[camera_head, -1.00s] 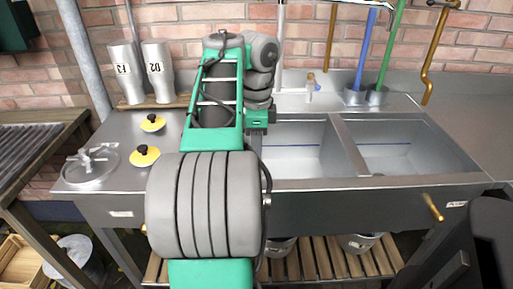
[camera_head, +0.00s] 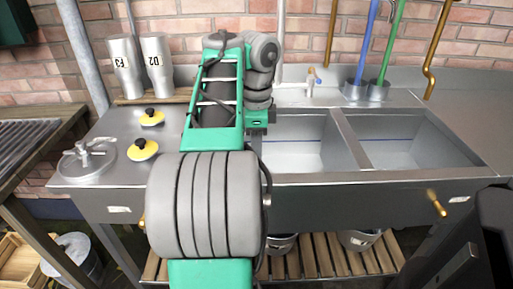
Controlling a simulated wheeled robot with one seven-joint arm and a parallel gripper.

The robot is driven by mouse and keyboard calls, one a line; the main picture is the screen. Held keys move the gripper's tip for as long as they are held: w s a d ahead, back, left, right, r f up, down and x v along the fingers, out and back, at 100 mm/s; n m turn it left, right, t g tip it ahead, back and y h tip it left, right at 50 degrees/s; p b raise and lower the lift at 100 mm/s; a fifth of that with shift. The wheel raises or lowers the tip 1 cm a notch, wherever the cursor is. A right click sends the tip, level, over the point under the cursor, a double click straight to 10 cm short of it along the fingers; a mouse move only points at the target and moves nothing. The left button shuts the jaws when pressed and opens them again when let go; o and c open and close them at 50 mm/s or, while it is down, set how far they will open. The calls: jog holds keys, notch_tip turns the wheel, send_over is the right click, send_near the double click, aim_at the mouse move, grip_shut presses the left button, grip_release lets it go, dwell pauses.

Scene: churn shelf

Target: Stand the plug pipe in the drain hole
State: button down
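The sink (camera_head: 375,176) has two steel basins, a left basin (camera_head: 292,152) and a right basin (camera_head: 415,151). The front rim hides part of both basin floors, and I cannot make out a drain hole. I cannot pick out the plug pipe for certain. A pale upright pipe (camera_head: 281,45) shows behind my arm against the wall, and a bent brass pipe (camera_head: 433,60) stands at the back right. My green and grey arm fills the middle and covers the left of the sink. My gripper is hidden behind it.
Two grey churns (camera_head: 157,65) stand on a wooden board at the back left. Blue (camera_head: 366,45) and green (camera_head: 397,45) handles stand in grey cups. A brass handle (camera_head: 436,203) juts from the front.

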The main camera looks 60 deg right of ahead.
jog(key=shift+f, duration=0.2)
jog(key=c, duration=1.1)
grip_release()
jog(key=shift+r, duration=0.1)
